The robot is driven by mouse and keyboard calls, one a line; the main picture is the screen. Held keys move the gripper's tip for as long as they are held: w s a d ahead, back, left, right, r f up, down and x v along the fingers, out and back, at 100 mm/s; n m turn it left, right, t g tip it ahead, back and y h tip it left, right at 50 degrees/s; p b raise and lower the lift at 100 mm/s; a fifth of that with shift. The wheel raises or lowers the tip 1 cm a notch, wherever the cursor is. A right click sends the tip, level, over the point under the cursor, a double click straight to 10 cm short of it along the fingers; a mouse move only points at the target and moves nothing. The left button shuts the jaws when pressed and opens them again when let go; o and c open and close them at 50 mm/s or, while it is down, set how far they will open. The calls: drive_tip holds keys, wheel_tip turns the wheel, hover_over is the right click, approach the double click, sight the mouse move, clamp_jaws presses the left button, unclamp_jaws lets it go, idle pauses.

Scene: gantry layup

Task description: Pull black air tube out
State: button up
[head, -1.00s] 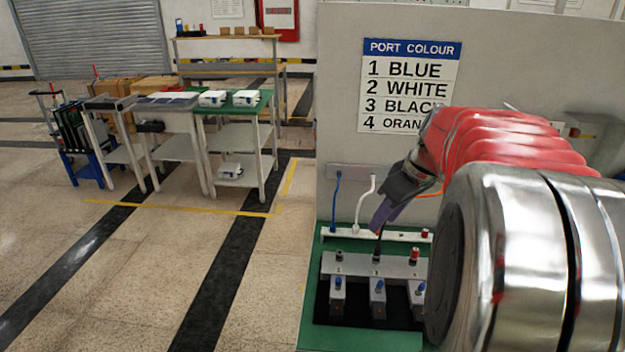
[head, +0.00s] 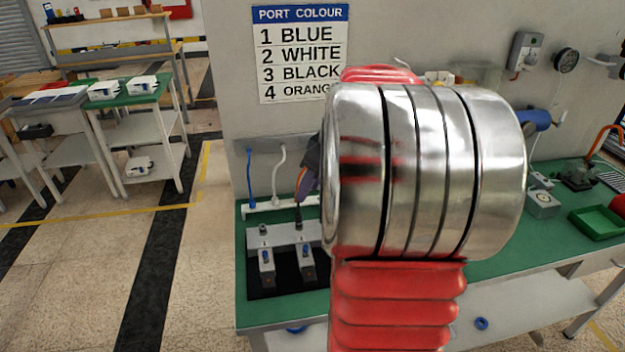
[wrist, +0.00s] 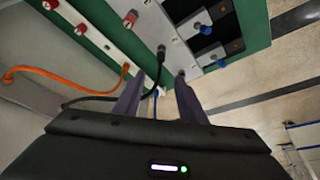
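The black air tube (wrist: 157,66) runs from the lower left of the wrist view, passes between my gripper's fingers and bends to a port on the grey manifold (wrist: 177,52). Its lower end shows in the head view (head: 298,216), standing in the manifold's second port. My gripper (wrist: 160,77) has two purple fingers standing apart, one on each side of the tube, with a visible gap. In the head view my gripper (head: 307,182) is mostly hidden behind my arm, just above the tube's end.
A blue tube (head: 249,178) and a white tube (head: 277,172) stand in the white rail behind the manifold. An orange tube (wrist: 60,71) also enters the rail. Blue-levered valves (head: 266,266) line the manifold's front. A port colour sign (head: 301,55) hangs above.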

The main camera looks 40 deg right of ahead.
sight(298, 209)
drive_tip(key=x, duration=1)
drive_tip(key=shift+f, duration=0.25)
clamp_jaws()
idle(0.4)
